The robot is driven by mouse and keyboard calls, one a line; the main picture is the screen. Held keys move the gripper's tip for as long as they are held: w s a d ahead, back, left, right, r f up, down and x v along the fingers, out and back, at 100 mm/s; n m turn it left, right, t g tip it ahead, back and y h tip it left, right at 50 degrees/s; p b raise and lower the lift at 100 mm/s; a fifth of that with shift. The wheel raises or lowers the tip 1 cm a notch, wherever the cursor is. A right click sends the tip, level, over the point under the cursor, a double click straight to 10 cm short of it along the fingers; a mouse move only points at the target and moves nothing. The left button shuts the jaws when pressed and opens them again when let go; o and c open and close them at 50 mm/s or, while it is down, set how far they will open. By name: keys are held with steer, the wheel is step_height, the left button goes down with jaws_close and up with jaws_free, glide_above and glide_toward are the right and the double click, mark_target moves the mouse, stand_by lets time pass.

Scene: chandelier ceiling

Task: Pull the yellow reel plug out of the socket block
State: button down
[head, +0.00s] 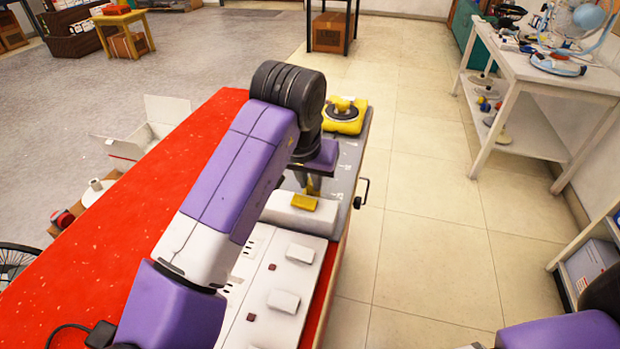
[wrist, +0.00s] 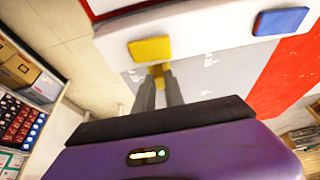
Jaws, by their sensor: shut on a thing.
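The yellow reel plug (head: 304,202) lies against the white socket block (head: 298,219) on the bench. In the wrist view the plug (wrist: 150,50) overlaps the edge of the white block (wrist: 205,37). My gripper (head: 313,186) is above and behind the plug in the head view, pointing down. In the wrist view its fingers (wrist: 161,78) are shut on the plug's narrow yellow rear part. The plug's pins are hidden, so I cannot tell how deep they sit.
A blue plug (wrist: 281,20) sits on the same block. A yellow reel (head: 345,115) lies on the grey board behind my gripper. The tiled floor (head: 425,200) to the right is clear.

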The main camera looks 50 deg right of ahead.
steer(key=shift+w+d+p, duration=0.25)
steer(key=shift+d, duration=0.4)
steer(key=shift+w+d+p, duration=0.2)
steer(key=shift+w+d, duration=0.05)
steer(key=shift+d, duration=0.35)
steer(key=shift+w+d+p, duration=0.25)
steer(key=shift+d, duration=0.4)
steer(key=c, duration=1.4)
jaws_free()
steer(key=shift+r, duration=0.15)
steer(key=p+v, duration=0.1)
steer(key=v, duration=0.6)
steer(key=shift+a+r, duration=0.2)
steer(key=shift+r, duration=0.05)
steer(key=shift+s+d, duration=0.1)
